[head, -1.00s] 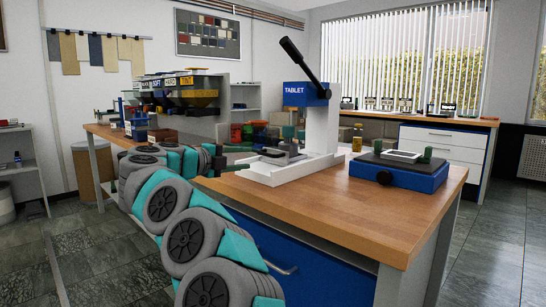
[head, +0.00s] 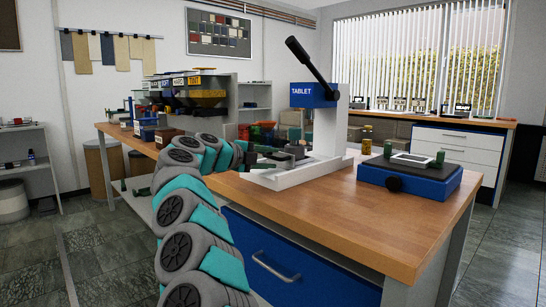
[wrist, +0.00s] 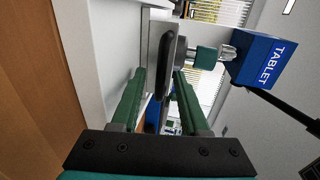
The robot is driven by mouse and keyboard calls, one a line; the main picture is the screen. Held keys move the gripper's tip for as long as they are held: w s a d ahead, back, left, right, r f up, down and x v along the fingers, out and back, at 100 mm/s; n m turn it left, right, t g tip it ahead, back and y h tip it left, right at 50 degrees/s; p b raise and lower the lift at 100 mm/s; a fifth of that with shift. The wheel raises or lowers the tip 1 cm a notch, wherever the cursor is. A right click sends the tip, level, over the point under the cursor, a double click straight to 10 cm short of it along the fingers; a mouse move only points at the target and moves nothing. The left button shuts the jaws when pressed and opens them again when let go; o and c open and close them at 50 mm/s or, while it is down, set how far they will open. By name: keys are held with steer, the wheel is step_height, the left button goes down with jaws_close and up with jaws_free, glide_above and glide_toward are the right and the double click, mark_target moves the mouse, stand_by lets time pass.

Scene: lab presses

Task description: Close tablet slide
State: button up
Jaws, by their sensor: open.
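The tablet press (head: 327,130) stands on the wooden bench, with a white frame, a blue head marked TABLET and a raised black lever. Its slide (head: 282,158) is a grey metal plate low over the white base. In the wrist view the slide (wrist: 152,50) has a dark upright handle (wrist: 166,66) on its near side. My gripper (wrist: 160,76) is open, its green fingers on either side of the handle's lower part. I cannot tell whether they touch it. In the head view my gripper (head: 250,158) is small, at the press's left side.
A blue device (head: 408,178) with a dark top and black knob stands right of the press. Yellow-brown jars (head: 367,140) stand behind it. The bench top (head: 345,215) is clear in front. A blue drawer front (head: 290,262) with a handle lies below.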

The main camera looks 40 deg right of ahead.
steer(key=shift+x, duration=0.75)
steer(key=shift+c, duration=0.2)
jaws_close()
stand_by(0.6)
